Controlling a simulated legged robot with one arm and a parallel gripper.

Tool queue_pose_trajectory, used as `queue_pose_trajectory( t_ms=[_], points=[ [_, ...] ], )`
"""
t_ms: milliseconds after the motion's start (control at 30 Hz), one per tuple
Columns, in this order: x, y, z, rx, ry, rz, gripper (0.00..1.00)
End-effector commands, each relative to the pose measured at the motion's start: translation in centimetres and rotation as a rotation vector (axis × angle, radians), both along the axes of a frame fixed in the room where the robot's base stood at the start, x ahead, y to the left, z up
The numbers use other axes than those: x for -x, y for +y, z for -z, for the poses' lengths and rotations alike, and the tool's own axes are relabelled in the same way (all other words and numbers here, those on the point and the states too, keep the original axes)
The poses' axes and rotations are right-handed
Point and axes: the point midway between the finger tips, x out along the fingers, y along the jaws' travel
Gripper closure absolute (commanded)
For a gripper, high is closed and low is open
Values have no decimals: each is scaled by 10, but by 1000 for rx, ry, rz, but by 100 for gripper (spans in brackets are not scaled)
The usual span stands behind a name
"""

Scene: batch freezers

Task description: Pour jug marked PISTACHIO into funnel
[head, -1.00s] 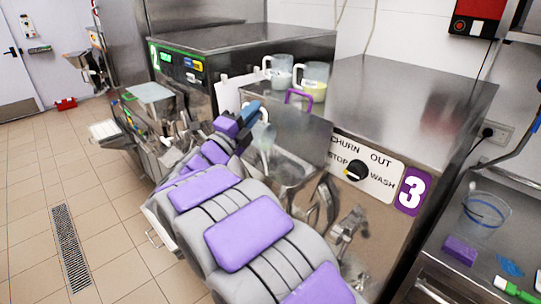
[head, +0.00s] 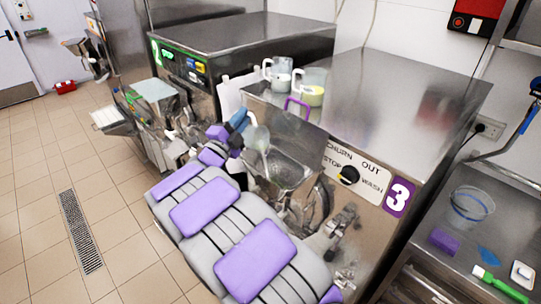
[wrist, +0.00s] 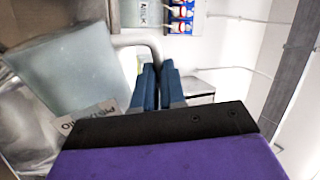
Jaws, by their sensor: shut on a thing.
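My gripper (head: 238,121), with blue fingers, is shut on the handle of a clear jug (head: 257,136). The jug is tilted above the steel funnel-shaped hopper (head: 300,173) at the front of machine 3. A pale streak hangs below the jug towards the hopper; I cannot tell surely whether it is liquid. In the wrist view the jug (wrist: 75,75) is at the left, looks pale and frosted, and its label (wrist: 92,122) appears upside down and seems to read PISTACHIO. The blue fingers (wrist: 158,88) close on its handle. The hopper's bottom is hidden.
Two more jugs, one with white contents (head: 279,75) and one with yellowish contents (head: 311,86), stand on machine 3 behind a purple hoop (head: 297,107). A dial panel (head: 354,174) faces front. A steel counter (head: 455,265) holds a clear tub (head: 471,207) and sponge (head: 444,240).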

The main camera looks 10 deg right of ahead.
Motion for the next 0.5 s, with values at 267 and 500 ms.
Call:
queue_pose_trajectory(
  t_ms=[267, 500],
  points=[
    [-10, 11, -6, 63, 63, -1, 100],
    [-19, 20, -9, 174, 173, 0, 100]
  ],
)
